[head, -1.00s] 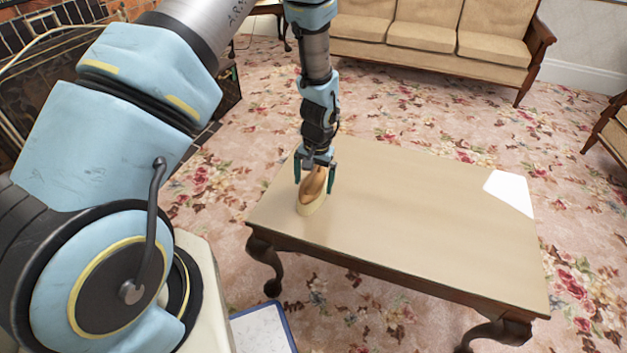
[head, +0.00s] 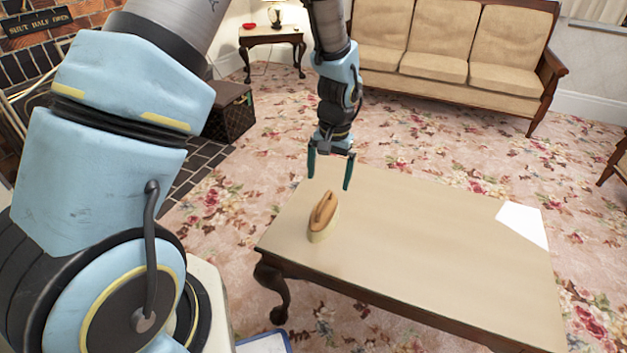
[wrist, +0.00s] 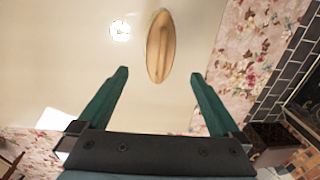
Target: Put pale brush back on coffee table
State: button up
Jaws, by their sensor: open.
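The pale brush (head: 323,217), with a brown wooden handle on top and a cream base, rests on the coffee table (head: 430,240) near its left end. My gripper (head: 330,180) is open and empty, raised above the table and apart from the brush. In the wrist view the brush (wrist: 160,47) lies on the tabletop (wrist: 60,60) ahead of my open fingertips (wrist: 160,73), with nothing between them.
A white sheet-like patch (head: 522,224) is at the table's right end. A sofa (head: 455,50) stands behind, a side table (head: 272,38) and a dark box (head: 230,112) to the back left. Most of the tabletop is clear.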

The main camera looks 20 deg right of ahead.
jog(key=w+a+r+n, duration=0.3)
jog(key=a+r, duration=0.5)
jog(key=a, duration=0.6)
jog(key=s+a+r+n, duration=0.2)
jog(key=s+a+r, duration=0.1)
jog(key=a, duration=0.5)
jog(key=s+a+r+n+t, duration=0.1)
jog(key=s+a+r+n, duration=0.1)
jog(key=a, duration=0.7)
notch_tip(320, 180, up, 2)
jog(key=shift+s+r+h, duration=0.1)
jog(key=shift+s+h, duration=0.3)
jog(key=shift+s, duration=0.25)
